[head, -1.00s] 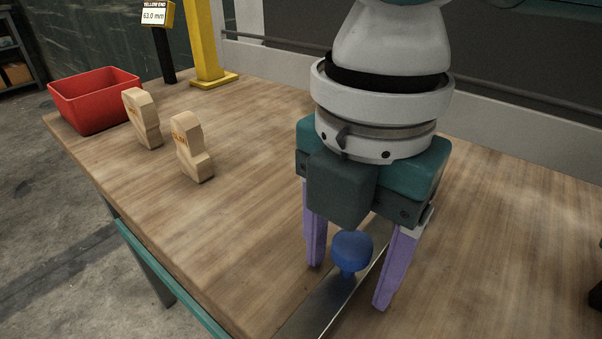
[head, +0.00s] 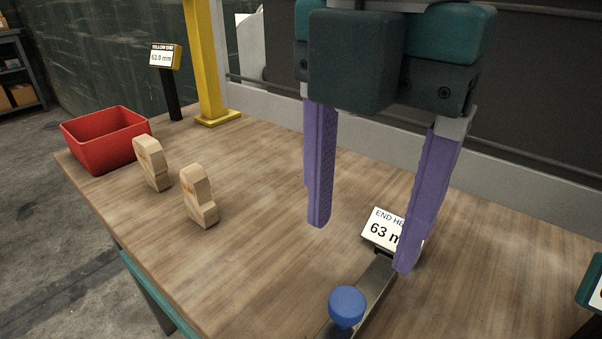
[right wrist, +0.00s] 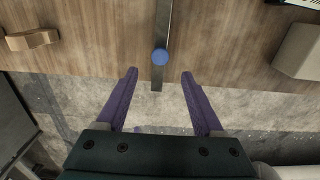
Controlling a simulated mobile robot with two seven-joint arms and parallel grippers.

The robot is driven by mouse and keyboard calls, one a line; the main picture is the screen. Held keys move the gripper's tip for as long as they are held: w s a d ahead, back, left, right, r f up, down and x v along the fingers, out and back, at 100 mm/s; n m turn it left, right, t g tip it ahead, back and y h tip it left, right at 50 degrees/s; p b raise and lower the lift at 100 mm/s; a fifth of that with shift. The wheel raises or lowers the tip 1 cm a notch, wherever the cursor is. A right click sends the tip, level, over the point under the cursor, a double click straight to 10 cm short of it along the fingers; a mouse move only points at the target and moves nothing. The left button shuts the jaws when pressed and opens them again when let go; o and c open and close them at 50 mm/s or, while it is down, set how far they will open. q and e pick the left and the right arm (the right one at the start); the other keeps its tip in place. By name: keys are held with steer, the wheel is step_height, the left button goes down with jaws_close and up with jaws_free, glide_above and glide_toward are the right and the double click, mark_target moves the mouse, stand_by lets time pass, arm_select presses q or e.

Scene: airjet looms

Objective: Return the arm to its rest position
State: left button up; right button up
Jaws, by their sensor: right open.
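My right gripper (head: 361,248) is open and empty, its two purple fingers spread above the table in the head view. Below and in front of it, a blue round knob (head: 346,306) stands on a flat metal bar (head: 376,283) lying on the table. In the right wrist view the open fingers (right wrist: 159,73) are on either side of the line of the bar (right wrist: 163,20), with the blue knob (right wrist: 160,57) between and beyond the tips. The knob is clear of both fingers. My left gripper is not in view.
Two wooden shaped blocks (head: 152,163) (head: 199,196) stand on the wooden table (head: 270,190) at left, near a red bin (head: 106,139). A yellow post (head: 207,60) and a small display (head: 164,57) stand behind. A white "63 m" sign (head: 384,230) is partly hidden by a finger.

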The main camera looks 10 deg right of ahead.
steer(key=shift+a+r, duration=0.1)
steer(key=shift+r, duration=0.05)
steer(key=s+a+r+m+t+y+p, duration=0.1)
steer(key=s+a+r+m+y+p, duration=0.15)
steer(key=a+r+m+p, duration=0.4)
steer(key=s+a+r+m+t+y+p, duration=0.1)
steer(key=s+r+m+y+p, duration=0.15)
steer(key=p, duration=0.75)
steer(key=s+d+r+m+t+h+p, duration=0.1)
steer(key=s+d+r+m+h+p, duration=0.1)
steer(key=s+d+m+p, duration=0.25)
steer(key=s+d+r+m+h+p, duration=0.1)
steer(key=d+m+p, duration=0.2)
steer(key=d+m, duration=0.3)
steer(key=s+d+r+m+t+h+p, duration=0.1)
steer(key=s+d+r+m+h+p, duration=0.1)
steer(key=d+m+p, duration=0.3)
step_height(320, 180, up, 37)
steer(key=d+p, duration=0.1)
steer(key=p, duration=3.4)
steer(key=shift+d+n+p, duration=0.2)
steer(key=shift+n+p, duration=0.15)
steer(key=shift+n, duration=0.1)
steer(key=shift+w, duration=0.1)
